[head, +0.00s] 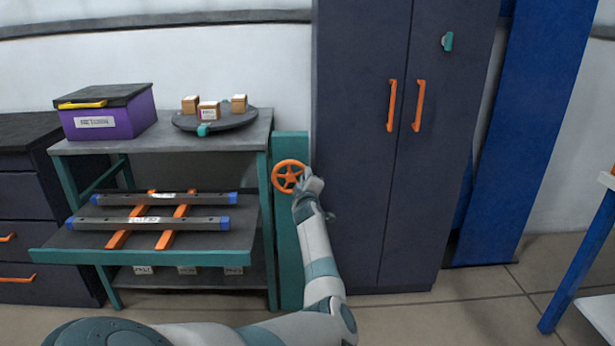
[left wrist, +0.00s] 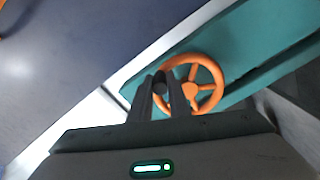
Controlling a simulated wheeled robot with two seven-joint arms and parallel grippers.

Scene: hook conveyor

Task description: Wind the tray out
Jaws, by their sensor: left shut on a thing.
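My left gripper (head: 305,186) is at the wheel's right edge. In the left wrist view my left gripper (left wrist: 160,88) is shut at the rim of the orange wheel (left wrist: 218,78), around what looks like a small dark knob. The fingers hide part of the rim. The dark tray (head: 75,238) with a teal front edge sits at the rack's middle level and juts forward. My right gripper is not in view.
Two grey bars (head: 150,224) with blue ends lie across orange strips on the tray. A purple box (head: 108,113) and a dark round turntable (head: 240,119) with small boxes stand on top. A dark cabinet (head: 352,230) is close on the right. Drawers (head: 25,215) stand left.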

